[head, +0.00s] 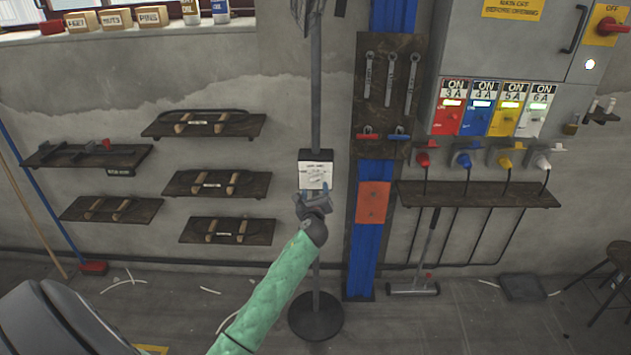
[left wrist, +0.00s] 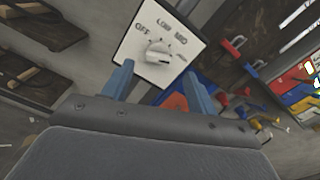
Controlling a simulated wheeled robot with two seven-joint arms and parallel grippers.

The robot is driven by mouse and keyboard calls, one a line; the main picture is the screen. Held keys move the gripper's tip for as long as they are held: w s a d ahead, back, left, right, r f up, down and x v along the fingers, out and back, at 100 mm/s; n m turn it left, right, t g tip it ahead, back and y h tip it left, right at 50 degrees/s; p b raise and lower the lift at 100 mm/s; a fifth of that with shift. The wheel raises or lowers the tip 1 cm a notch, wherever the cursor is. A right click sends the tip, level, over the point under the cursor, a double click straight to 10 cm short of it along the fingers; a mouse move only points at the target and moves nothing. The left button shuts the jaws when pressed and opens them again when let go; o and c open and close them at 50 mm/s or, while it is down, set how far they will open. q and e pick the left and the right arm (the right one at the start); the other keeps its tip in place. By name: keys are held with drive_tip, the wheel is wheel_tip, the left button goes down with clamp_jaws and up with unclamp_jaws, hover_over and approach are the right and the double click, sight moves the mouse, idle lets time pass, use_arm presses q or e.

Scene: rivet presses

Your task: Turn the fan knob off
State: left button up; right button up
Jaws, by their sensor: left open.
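The fan's white control box (head: 316,171) is mounted on the grey stand pole. Its knob (head: 316,177) is small and partly close behind my left gripper in the head view. In the left wrist view the white knob (left wrist: 158,52) sits on the plate (left wrist: 135,60) marked OFF, LOW and MED, with a further label hard to read. The knob's exact setting is hard to tell. My left gripper (left wrist: 160,82) is open, its two blue fingers apart and just below the knob in that view, holding nothing. It also shows in the head view (head: 313,192). My right gripper is not in view.
The fan's round base (head: 316,316) stands on the floor. A blue post (head: 360,240) with an orange plate and a tool board (head: 388,95) stands to the right. Wall shelves (head: 217,184) are to the left. A switch cabinet (head: 500,60) with coloured plugs is at right.

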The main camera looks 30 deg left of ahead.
sight(315, 180)
use_arm(q)
drive_tip(key=shift+p+x, duration=0.9)
drive_tip(key=shift+x, duration=2.1)
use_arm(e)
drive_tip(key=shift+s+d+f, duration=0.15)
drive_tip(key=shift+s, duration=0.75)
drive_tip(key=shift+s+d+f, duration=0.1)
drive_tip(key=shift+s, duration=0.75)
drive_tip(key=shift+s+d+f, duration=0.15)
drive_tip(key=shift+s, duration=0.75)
use_arm(q)
drive_tip(key=c, duration=1)
